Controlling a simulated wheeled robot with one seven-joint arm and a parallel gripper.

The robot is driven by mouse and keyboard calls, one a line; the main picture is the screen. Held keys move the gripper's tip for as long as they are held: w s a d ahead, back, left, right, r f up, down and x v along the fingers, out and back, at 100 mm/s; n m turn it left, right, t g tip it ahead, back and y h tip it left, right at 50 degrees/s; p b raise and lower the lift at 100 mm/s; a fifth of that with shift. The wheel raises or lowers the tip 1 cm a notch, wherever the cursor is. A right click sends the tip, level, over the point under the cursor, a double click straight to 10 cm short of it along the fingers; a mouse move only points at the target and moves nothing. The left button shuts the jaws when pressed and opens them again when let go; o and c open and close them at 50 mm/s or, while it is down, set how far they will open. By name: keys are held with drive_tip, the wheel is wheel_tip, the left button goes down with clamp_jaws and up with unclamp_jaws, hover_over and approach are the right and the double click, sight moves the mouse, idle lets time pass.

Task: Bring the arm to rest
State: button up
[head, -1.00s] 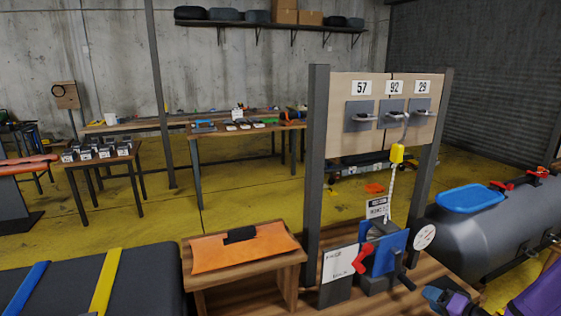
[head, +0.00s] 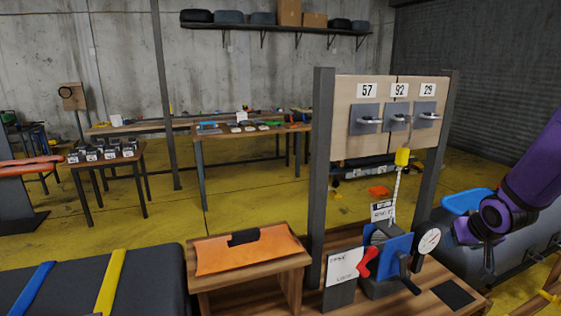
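My arm (head: 535,175) is purple and comes in from the right edge of the head view. Its lower end, with a dark part that I take for my gripper (head: 488,262), hangs in front of the grey inflatable tube and blue pad on the right. The end is small and dark, so I cannot tell whether the fingers are open or shut. I see nothing held in it. It is apart from the blue pump stand (head: 388,255) with its red handle (head: 367,263) and round gauge (head: 429,241).
A board (head: 345,140) with three hooks under 57, 92 and 29 stands between dark posts (head: 322,180). A yellow grip (head: 402,157) on a pale cord is below hook 92. An orange pouch (head: 245,252) lies on a wooden stand (head: 295,275).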

drive_tip(key=s+a+r+h, duration=0.1)
drive_tip(key=s+a+r, duration=0.15)
drive_tip(key=r, duration=0.25)
drive_tip(key=s+a+r+g, duration=0.1)
drive_tip(key=s+a+r, duration=0.1)
drive_tip(key=s+r, duration=0.25)
drive_tip(key=s+a+r+h, duration=0.1)
drive_tip(key=s+a+r, duration=0.2)
drive_tip(key=r, duration=0.3)
drive_tip(key=s+a+r+y, duration=0.1)
drive_tip(key=s+a+r, duration=0.2)
drive_tip(key=s, duration=0.4)
drive_tip(key=s+a+r+n+y, duration=0.1)
drive_tip(key=s+a+r+y, duration=0.1)
drive_tip(key=s, duration=0.5)
drive_tip(key=shift+s+a+r+g, duration=0.35)
drive_tip(key=shift+a+r, duration=0.25)
drive_tip(key=shift+a, duration=0.3)
